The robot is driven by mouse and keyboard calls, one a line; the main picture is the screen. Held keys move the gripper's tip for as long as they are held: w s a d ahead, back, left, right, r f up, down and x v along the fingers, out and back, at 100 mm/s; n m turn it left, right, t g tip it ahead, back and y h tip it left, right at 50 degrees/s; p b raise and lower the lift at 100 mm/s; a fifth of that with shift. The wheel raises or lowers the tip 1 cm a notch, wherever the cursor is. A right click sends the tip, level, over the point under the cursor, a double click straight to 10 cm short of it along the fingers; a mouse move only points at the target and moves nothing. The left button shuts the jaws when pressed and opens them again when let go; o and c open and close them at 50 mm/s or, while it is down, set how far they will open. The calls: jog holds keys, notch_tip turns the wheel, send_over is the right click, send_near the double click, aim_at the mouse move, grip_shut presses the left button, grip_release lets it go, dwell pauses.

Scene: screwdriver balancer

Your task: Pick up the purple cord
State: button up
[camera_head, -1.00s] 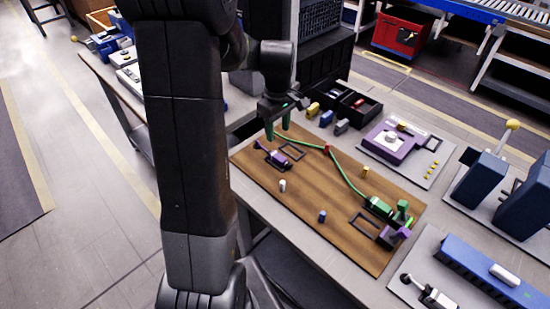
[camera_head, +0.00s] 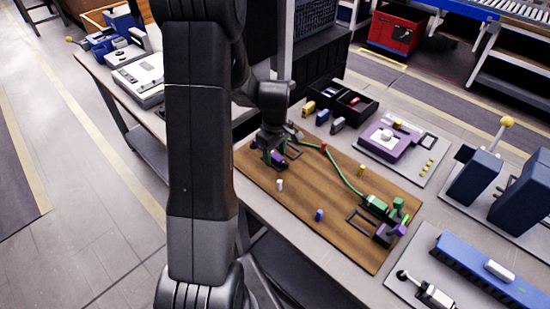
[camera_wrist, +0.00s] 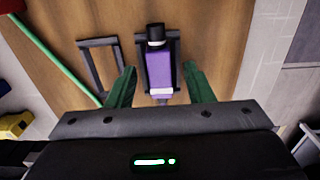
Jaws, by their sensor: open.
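In the wrist view a purple block-like connector (camera_wrist: 162,77) with a black end and a pale band lies in a dark frame on the brown board. It appears to be the end of the purple cord; the cord itself is not clearly visible. My gripper (camera_wrist: 160,88) is open, its two green fingers on either side of the connector with gaps. In the head view my gripper (camera_head: 272,155) is low over the left part of the board and covers most of the purple piece.
A green cord (camera_head: 345,178) runs across the brown board (camera_head: 310,230) past a red clip (camera_head: 323,147). An empty dark frame (camera_wrist: 101,65) lies left of the connector. Small pegs stand on the board. Black bins (camera_head: 355,104) and a purple device (camera_head: 388,138) stand behind.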

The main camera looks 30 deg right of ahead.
aim_at(275, 156)
jog(key=c, duration=1)
notch_tip(275, 156, up, 13)
jog(key=shift+f+p, duration=0.1)
jog(key=shift+p, duration=0.85)
